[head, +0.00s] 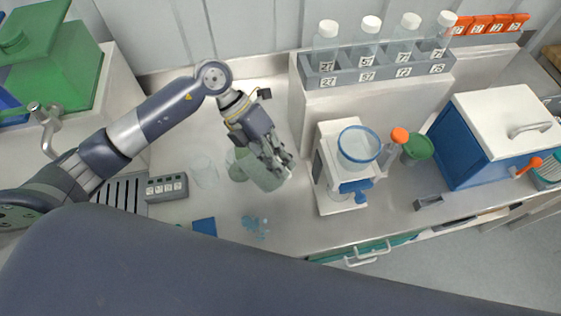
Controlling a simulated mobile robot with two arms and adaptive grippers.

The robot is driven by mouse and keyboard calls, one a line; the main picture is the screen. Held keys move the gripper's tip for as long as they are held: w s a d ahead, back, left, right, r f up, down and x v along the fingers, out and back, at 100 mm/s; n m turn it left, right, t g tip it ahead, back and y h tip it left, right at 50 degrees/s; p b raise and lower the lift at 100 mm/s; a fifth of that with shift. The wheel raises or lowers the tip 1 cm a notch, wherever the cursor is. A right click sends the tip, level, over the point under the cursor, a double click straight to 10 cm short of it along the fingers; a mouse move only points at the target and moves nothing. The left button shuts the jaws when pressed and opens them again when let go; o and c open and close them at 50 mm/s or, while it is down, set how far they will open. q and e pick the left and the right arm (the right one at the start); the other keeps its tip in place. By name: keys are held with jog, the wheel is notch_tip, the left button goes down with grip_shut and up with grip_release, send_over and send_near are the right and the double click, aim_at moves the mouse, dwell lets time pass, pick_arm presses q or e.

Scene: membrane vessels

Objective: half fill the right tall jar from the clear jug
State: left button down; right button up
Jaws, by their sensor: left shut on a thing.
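My left gripper (278,160) reaches in from the left over the counter and is shut on a pale, see-through greenish vessel (262,178), which looks like the clear jug. The vessel looks tilted, and the fingers cover part of it. Another pale green shape (237,166) shows just left of it; I cannot tell whether it is part of the same vessel or a separate jar. A clear, faint jar (204,172) stands on the counter further left, apart from the gripper. Liquid levels cannot be made out. My right gripper is not in view.
Blue splashes (255,227) lie on the counter in front, near a blue square (204,226). A white device with a blue-rimmed bowl (359,146) stands to the right. Labelled bottles stand in a grey rack (380,70) behind. A blue box (465,150) is at far right.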

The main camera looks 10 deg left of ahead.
pick_arm(q)
jog(key=shift+w+r+h+b, duration=0.1)
jog(key=shift+r+h+b, duration=0.1)
jog(key=shift+h+b, duration=0.1)
dwell(0.5)
jog(key=shift+a, duration=0.1)
dwell(0.6)
jog(key=shift+w+a+r+g+h+b, duration=0.1)
jog(key=shift+a+r+g+h+b, duration=0.2)
jog(key=shift+h+b, duration=0.4)
jog(key=shift+w+a+r+g+h+b, duration=0.1)
jog(key=shift+a+r+g+h+b, duration=0.2)
jog(key=shift+b, duration=0.55)
dwell(2.0)
